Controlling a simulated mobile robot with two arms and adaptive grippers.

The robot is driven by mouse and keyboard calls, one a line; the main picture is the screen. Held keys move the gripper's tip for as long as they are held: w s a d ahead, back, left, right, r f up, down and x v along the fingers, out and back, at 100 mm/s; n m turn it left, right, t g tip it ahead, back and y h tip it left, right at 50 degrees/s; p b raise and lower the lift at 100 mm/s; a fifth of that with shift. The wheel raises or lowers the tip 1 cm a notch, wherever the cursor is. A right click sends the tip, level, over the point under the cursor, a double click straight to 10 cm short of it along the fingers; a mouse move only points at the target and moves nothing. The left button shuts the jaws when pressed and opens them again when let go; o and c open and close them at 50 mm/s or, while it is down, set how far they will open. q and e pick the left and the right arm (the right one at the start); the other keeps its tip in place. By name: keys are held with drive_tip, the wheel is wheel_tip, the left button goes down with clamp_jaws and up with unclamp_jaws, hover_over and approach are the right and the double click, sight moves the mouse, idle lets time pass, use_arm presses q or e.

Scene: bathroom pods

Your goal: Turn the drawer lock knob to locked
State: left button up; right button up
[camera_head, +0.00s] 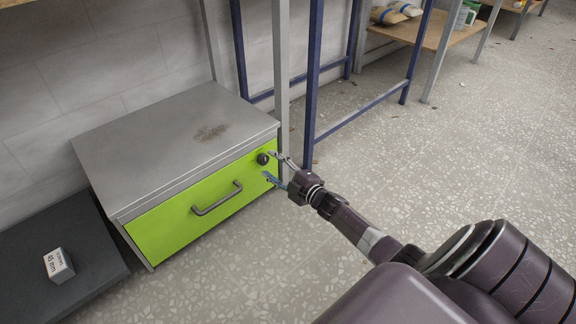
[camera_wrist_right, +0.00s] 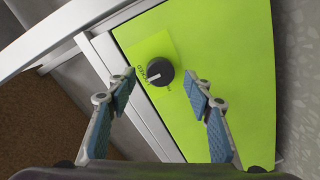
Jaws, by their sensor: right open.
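The drawer lock knob (camera_head: 263,159) is a small dark round knob near the upper right corner of a lime green drawer front (camera_head: 165,226). In the right wrist view the knob (camera_wrist_right: 159,72) is black with a pale mark and sits on a green plate with partly hidden lettering. My right gripper (camera_head: 270,166) is open in front of the drawer. In the wrist view its two blue-padded fingers (camera_wrist_right: 162,86) stand apart on either side of the knob, and I see no contact. My left gripper is not in view.
The grey metal cabinet (camera_head: 165,150) holds the drawer, which has a bar handle (camera_head: 217,199). A grey post and blue frame (camera_head: 312,80) stand close to its right. A small white box (camera_head: 58,265) lies on a dark slab (camera_head: 95,250). The speckled floor (camera_head: 400,160) is clear at right.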

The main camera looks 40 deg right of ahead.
drive_tip(key=s, duration=0.9)
drive_tip(key=shift+s+d+r, duration=0.2)
drive_tip(key=shift+d+r, duration=0.15)
drive_tip(key=shift+d, duration=0.05)
